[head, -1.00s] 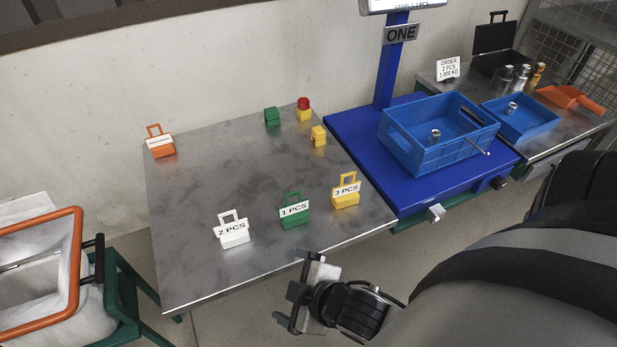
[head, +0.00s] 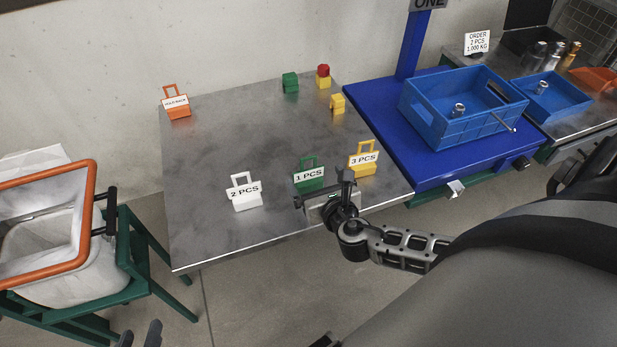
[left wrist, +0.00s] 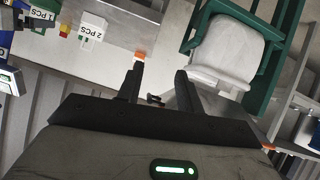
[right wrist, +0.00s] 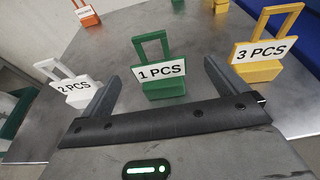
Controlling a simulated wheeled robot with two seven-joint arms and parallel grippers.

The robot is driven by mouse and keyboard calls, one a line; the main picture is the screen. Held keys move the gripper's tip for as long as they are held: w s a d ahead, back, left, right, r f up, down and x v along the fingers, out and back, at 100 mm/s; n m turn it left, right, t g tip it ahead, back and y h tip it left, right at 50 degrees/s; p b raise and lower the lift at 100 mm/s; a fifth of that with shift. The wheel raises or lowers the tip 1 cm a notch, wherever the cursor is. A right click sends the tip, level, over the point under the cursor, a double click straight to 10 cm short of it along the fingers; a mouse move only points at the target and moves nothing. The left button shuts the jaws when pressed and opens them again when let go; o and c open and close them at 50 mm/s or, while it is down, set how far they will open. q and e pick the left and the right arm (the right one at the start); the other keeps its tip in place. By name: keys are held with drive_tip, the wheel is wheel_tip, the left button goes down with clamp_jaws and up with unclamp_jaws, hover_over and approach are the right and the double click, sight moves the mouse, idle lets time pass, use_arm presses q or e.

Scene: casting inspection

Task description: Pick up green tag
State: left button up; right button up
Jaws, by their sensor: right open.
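The green tag (head: 309,176), a block with a loop handle and a "1 PCS" label, stands upright near the table's front edge. My right gripper (head: 325,197) is open at that edge, just in front of it. In the right wrist view the green tag (right wrist: 162,72) stands ahead, between the lines of the two spread fingers (right wrist: 160,78), with nothing held. Whether the fingers flank it cannot be told. My left gripper (head: 140,334) is low at the bottom left of the head view, away from the table. In the left wrist view its fingers (left wrist: 159,71) are apart and empty.
The white "2 PCS" tag (head: 245,194) and yellow "3 PCS" tag (head: 363,160) stand on either side. An orange tag (head: 176,104) and small coloured blocks (head: 290,83) are farther back. A blue crate (head: 440,125) is right; an orange-rimmed bin (head: 88,215) is left.

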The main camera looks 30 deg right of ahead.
sight(309, 171)
drive_tip(key=shift+a+b+x, duration=0.1)
drive_tip(key=shift+b+x, duration=0.15)
drive_tip(key=shift+x, duration=1.45)
drive_tip(key=shift+a+b+x, duration=0.15)
drive_tip(key=shift+b+x, duration=0.1)
drive_tip(key=shift+x, duration=1.4)
drive_tip(key=shift+w, duration=0.1)
drive_tip(key=c, duration=1.1)
